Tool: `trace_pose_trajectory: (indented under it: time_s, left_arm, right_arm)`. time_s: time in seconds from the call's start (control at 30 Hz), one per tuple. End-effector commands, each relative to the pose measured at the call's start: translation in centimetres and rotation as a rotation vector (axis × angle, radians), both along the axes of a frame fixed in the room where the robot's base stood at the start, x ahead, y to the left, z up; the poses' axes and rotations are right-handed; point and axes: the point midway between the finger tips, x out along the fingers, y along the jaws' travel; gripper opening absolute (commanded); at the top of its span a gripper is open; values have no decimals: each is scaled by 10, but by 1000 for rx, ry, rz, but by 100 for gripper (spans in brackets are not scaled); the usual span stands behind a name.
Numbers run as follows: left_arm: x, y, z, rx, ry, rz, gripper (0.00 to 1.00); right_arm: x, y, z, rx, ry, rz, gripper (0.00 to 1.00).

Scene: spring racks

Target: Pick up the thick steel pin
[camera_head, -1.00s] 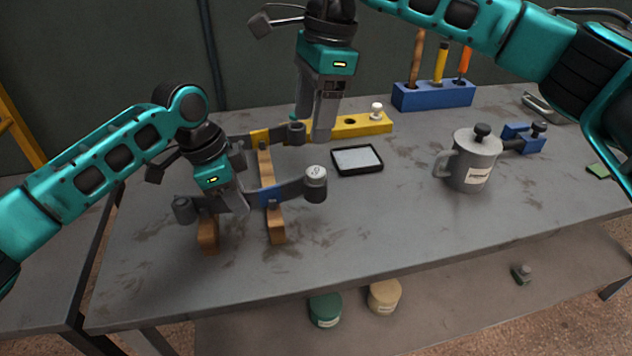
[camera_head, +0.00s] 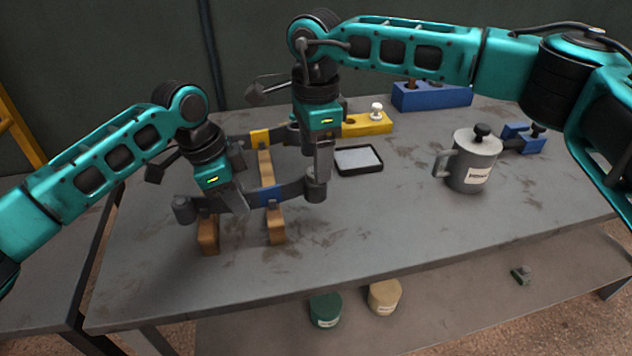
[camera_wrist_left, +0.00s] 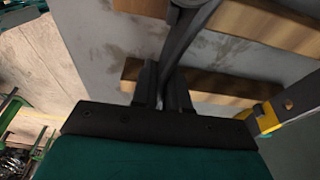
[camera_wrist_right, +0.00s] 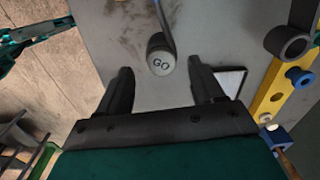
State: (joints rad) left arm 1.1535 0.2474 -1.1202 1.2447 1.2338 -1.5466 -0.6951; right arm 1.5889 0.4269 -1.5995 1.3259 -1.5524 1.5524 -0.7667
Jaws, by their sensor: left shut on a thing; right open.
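A steel pin with a round pale top marked GO (camera_wrist_right: 160,63) shows in the right wrist view, in the near eye of a dark leaf spring (camera_head: 285,192). In the head view my right gripper hides the pin's top. My right gripper (camera_head: 318,182) is open and points down at this eye. In the right wrist view its fingers lie on either side of the pin top, with gaps. My left gripper (camera_head: 235,205) is shut on the dark leaf of the spring, seen between its fingers in the left wrist view (camera_wrist_left: 175,75).
Wooden blocks (camera_head: 276,225) support the spring. Behind are a second spring eye, a yellow block (camera_head: 368,125) with a white-topped piece, and a black-rimmed tray (camera_head: 358,161). The table front is clear.

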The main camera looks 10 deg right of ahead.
Motion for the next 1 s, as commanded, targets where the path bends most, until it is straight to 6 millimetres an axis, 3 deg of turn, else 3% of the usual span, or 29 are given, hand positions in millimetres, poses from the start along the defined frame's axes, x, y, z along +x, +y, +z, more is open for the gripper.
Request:
trace_pose_trajectory:
  time_s: [0.17,0.43,1.0]
  left_arm:
    - [0,0,0,0,1,3,0]
    - [0,0,0,0,1,3,0]
    - [0,0,0,1,1,3,0]
  right_arm:
    - [0,0,-20,-1,0,0,67]
    - [1,0,-23,0,-1,0,66]
    - [0,0,-22,1,-1,0,12]
